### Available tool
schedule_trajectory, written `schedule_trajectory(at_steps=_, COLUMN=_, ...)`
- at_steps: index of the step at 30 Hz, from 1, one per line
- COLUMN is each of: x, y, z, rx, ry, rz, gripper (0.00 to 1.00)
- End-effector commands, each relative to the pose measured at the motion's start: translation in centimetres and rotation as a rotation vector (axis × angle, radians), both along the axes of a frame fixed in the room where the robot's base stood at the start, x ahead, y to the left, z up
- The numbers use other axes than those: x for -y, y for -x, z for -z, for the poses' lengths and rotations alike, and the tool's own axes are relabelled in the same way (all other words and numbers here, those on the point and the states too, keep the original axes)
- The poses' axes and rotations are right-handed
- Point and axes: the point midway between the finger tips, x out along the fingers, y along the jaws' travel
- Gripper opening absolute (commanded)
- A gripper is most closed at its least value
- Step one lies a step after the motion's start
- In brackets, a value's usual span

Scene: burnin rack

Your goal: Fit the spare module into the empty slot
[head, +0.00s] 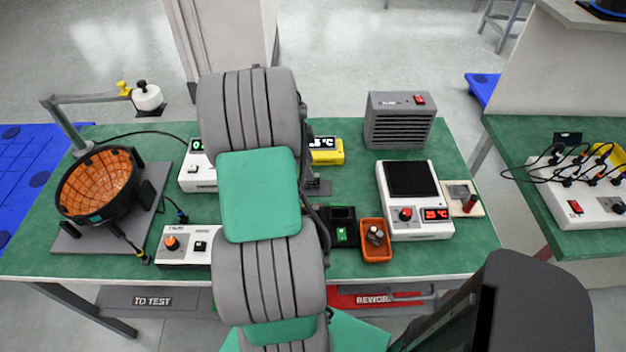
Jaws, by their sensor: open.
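A black holder (345,214) stands on the green table just right of my arm, with a small green piece (341,235) showing in it. My arm covers its left side, so I cannot tell which slot is empty. I cannot pick out the spare module for certain. An orange tray (364,252) right of the holder holds a small grey and dark part (375,235), too small to identify. My arm hangs over the middle of the table and hides what lies behind it. My gripper cannot be made out.
A white hotplate-like unit (428,194) and a grey heater (400,122) stand at right. A yellow meter (327,152) is at the back. An orange-lined bowl (98,186) and a white control box (184,246) are at left. Cables lie on the table (330,266).

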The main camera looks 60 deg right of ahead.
Motion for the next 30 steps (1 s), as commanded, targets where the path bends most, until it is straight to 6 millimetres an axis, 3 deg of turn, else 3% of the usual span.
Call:
schedule_trajectory(at_steps=7, x=0.4, y=0.9, z=3.7, rx=0.0, ry=-0.002, rz=-0.003, gripper=0.45)
schedule_trajectory(at_steps=14, x=0.5, y=1.0, z=4.1, rx=0.001, ry=0.0, rz=-0.003, gripper=0.45)
schedule_trajectory(at_steps=30, x=0.5, y=0.9, z=4.0, rx=0.001, ry=0.0, rz=-0.004, gripper=0.01)
